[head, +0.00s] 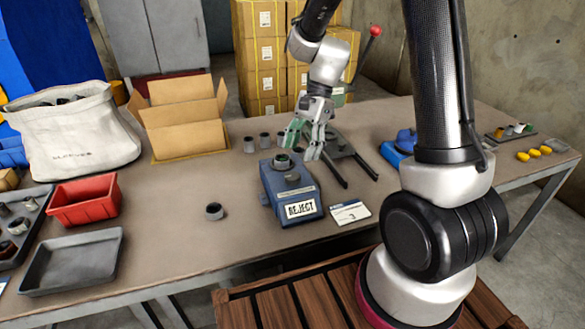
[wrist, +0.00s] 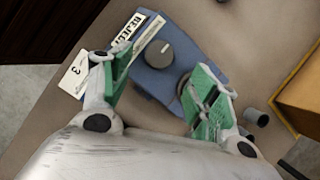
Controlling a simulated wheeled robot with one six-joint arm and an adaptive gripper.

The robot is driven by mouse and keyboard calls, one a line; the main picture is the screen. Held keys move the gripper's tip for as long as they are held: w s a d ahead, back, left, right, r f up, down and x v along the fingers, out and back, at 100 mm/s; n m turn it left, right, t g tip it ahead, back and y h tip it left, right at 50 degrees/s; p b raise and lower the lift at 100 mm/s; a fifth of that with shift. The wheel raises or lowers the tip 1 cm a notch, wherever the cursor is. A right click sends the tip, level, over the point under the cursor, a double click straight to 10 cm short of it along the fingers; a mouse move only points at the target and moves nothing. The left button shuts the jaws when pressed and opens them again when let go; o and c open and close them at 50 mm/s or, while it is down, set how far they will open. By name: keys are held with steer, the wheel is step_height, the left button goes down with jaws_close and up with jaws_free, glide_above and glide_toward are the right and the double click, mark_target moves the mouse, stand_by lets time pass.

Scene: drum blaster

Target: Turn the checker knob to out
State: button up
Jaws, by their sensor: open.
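The checker (head: 288,196) is a blue box on the bench with a REJECT sign on its front. Its knob (wrist: 160,53) is a round dark grey dial with a pale mark on its rim, on the top face; it also shows in the head view (head: 292,178). A grey ring-shaped seat or sleeve (head: 283,160) sits on top behind the knob; one finger partly hides it in the wrist view. My gripper (wrist: 165,75) is open and empty, its green-padded fingers spread above the checker. In the head view it hangs over the checker's back end (head: 305,140).
A card marked 3 (head: 349,212) lies right of the checker. A loose sleeve (head: 214,211) lies to its left, and several stand behind. A dark stand (head: 345,150) is close on the right. A red bin (head: 84,200) and grey tray (head: 74,262) are at left.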

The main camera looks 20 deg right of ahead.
mark_target(293, 175)
steer(key=shift+m, duration=0.3)
steer(key=x, duration=0.8)
steer(key=shift+d, duration=0.1)
steer(key=shift+r, duration=0.1)
steer(key=c, duration=1)
